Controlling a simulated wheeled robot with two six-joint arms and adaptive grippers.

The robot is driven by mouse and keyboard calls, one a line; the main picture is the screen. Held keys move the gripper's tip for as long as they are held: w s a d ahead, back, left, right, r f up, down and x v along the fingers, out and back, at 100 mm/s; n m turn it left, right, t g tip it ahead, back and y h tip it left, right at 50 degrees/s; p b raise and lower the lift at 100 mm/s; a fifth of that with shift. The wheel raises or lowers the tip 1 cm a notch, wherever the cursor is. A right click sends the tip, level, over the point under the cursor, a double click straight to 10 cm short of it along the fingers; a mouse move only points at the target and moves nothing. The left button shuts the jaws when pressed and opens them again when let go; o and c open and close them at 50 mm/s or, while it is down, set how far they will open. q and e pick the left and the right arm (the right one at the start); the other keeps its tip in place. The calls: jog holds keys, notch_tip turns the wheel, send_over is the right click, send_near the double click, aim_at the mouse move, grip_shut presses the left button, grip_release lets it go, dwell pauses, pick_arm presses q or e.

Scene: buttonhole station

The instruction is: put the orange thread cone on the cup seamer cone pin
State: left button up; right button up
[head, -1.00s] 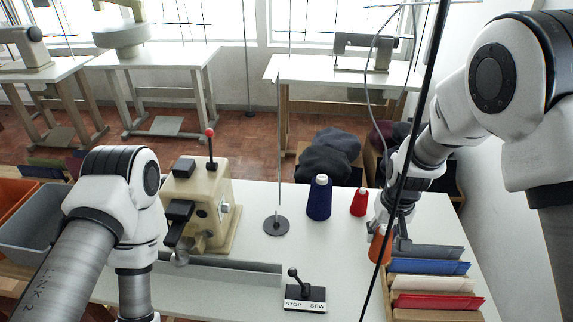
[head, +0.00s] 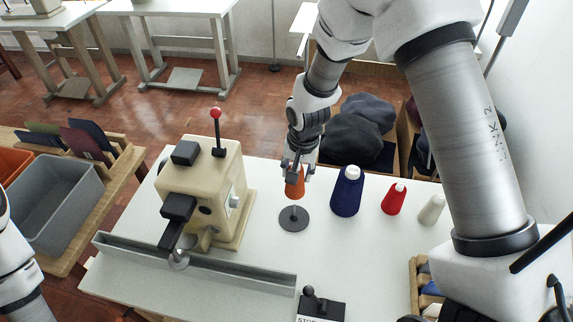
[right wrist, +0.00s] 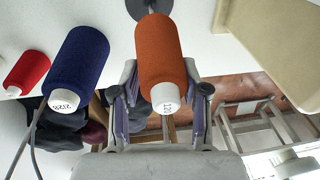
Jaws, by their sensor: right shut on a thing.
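The orange thread cone (head: 295,184) is in my right gripper (head: 294,172), above the round dark base of the cone pin stand (head: 294,219). It looks about upright, with a gap between its lower end and the base. In the right wrist view the orange cone (right wrist: 160,55) sits between the two fingers of the gripper (right wrist: 160,82), its white tip toward the camera. The stand's base (right wrist: 149,8) shows past its far end. I cannot tell whether the pin is inside the cone. My left gripper is out of view.
The beige seamer (head: 203,190) stands left of the stand. A blue cone (head: 347,192), a red cone (head: 394,199) and a white cone (head: 432,210) stand to the right. A stop/sew lever box (head: 320,304) is at the front. Clear tabletop lies between.

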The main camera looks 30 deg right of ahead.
jog(key=shift+s+d+f+b, duration=0.1)
jog(key=shift+d+f+b, duration=0.1)
jog(key=shift+f+b, duration=0.35)
jog(key=shift+s+d+f+b, duration=0.1)
jog(key=shift+d+f+b, duration=0.1)
jog(key=shift+f, duration=0.5)
jog(key=f+b, duration=0.2)
jog(key=f, duration=0.1)
jog(key=a+f+b, duration=0.1)
jog(key=f+b, duration=0.2)
jog(key=shift+f+b, duration=0.45)
jog(key=shift+f, duration=0.3)
jog(key=shift+f, duration=0.55)
jog(key=o, duration=1.2)
jog(key=shift+o, duration=0.2)
jog(key=shift+r, duration=0.15)
